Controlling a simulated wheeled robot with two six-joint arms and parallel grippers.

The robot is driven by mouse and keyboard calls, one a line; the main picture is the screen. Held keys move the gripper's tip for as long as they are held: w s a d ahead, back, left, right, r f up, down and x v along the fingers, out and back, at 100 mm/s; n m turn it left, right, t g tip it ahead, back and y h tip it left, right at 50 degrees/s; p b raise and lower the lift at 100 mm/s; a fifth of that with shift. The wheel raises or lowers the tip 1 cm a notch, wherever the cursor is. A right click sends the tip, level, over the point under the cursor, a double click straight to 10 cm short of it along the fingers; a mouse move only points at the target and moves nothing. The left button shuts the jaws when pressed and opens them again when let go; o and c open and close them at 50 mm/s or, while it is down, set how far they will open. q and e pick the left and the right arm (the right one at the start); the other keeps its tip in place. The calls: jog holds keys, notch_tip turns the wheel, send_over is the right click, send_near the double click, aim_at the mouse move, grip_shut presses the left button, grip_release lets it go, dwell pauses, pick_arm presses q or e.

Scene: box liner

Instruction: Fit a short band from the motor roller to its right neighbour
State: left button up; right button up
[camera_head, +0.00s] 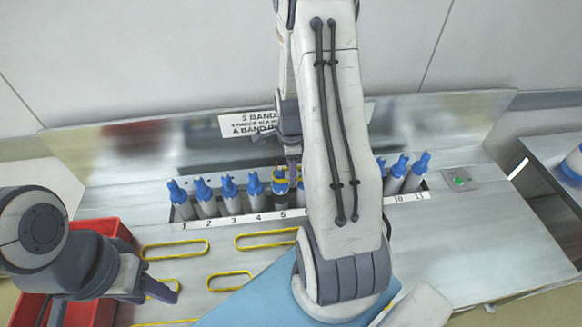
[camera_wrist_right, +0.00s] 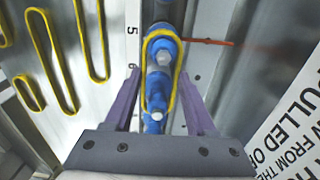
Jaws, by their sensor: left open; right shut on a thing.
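A row of grey rollers with blue caps (camera_head: 229,187) stands in a slot in the machine, numbered along its front edge. My right gripper (camera_head: 292,160) is over the middle of the row, with its arm hiding several rollers. In the right wrist view its purple fingers (camera_wrist_right: 160,104) stand either side of a yellow band (camera_wrist_right: 179,88). The band looks looped around blue roller caps (camera_wrist_right: 162,55) near labels 5 and 6; finger contact is unclear. It also shows as yellow (camera_head: 280,180) in the head view. My left gripper (camera_head: 168,292) is open and empty at lower left. I cannot tell which roller is the motor roller.
Several yellow bands, long (camera_head: 262,247) and short (camera_head: 174,241), lie flat on the metal deck. A red bin (camera_head: 100,226) is at left, partly behind my left arm. A blue panel (camera_head: 250,304) lies at front centre. A green button (camera_head: 459,181) is at right.

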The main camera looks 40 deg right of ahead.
jog(key=shift+f, duration=0.1)
jog(key=o, duration=1.4)
notch_tip(320, 180, up, 10)
jog(key=r+b, duration=0.1)
jog(key=a+r+n, duration=0.2)
jog(key=a+n, duration=0.7)
jog(key=a, duration=0.3)
jog(key=s+a+r+n, duration=0.2)
jog(key=s+a+n, duration=0.6)
jog(key=n, duration=0.3)
jog(key=s+a+r+n+y, duration=0.1)
jog(key=s+a+n, duration=0.7)
jog(key=a+n, duration=0.2)
jog(key=shift+s+a+r+n, duration=0.3)
jog(key=shift+r+n, duration=0.1)
jog(key=shift+n, duration=0.5)
